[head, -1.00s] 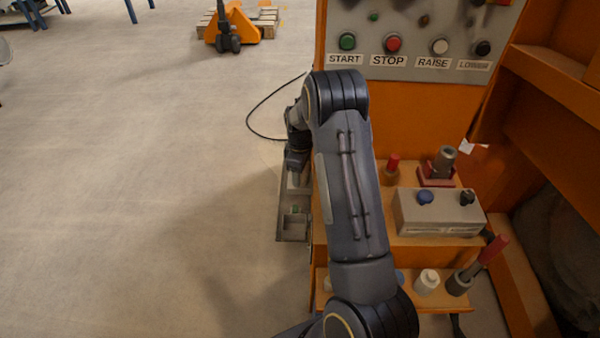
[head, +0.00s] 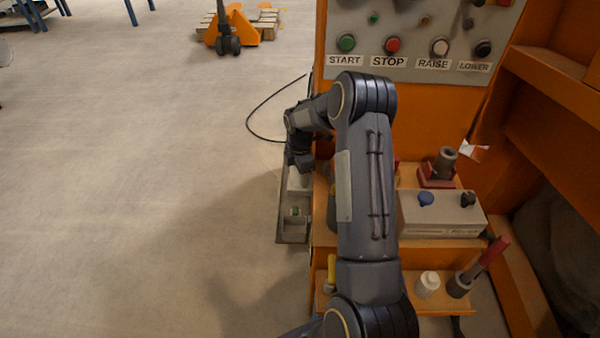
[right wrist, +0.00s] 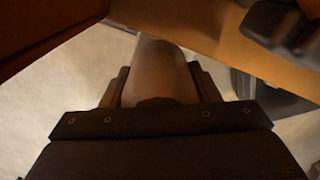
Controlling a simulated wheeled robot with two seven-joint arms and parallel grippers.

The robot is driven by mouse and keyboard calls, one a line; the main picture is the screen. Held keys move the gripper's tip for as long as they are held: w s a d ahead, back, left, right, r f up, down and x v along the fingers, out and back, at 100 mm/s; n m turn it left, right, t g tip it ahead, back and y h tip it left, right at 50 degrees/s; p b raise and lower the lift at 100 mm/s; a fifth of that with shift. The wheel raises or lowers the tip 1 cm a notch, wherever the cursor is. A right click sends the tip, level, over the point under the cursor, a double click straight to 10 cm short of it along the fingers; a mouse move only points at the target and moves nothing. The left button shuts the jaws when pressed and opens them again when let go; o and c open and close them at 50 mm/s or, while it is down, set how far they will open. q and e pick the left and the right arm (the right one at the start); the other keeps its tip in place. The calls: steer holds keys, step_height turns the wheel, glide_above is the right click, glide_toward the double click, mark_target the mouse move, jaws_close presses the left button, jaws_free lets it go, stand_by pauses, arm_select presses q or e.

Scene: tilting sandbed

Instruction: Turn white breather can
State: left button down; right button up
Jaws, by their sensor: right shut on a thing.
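My right gripper (head: 299,164) is low at the left side of the orange cabinet, partly hidden by its own wrist in the head view. In the right wrist view, its two fingers (right wrist: 160,88) are shut on a pale upright-looking cylinder (right wrist: 158,68), which appears to be the white breather can. The can's lower end is hidden behind the gripper body. In the head view I cannot make the can out clearly under the hand. My left gripper is not in view.
The orange cabinet carries a button panel (head: 415,62). Its shelves hold a grey box (head: 440,215), a red-based fitting (head: 437,172), a small white bottle (head: 428,284) and a red-handled tool (head: 484,262). A grey tray (head: 293,228) is beside the cabinet. The floor at left is open.

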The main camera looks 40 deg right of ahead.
stand_by(0.3)
steer(key=o, duration=0.7)
step_height(320, 180, up, 8)
steer(key=shift+f+p, duration=0.1)
steer(key=shift+p, duration=0.5)
steer(key=shift+o, duration=0.5)
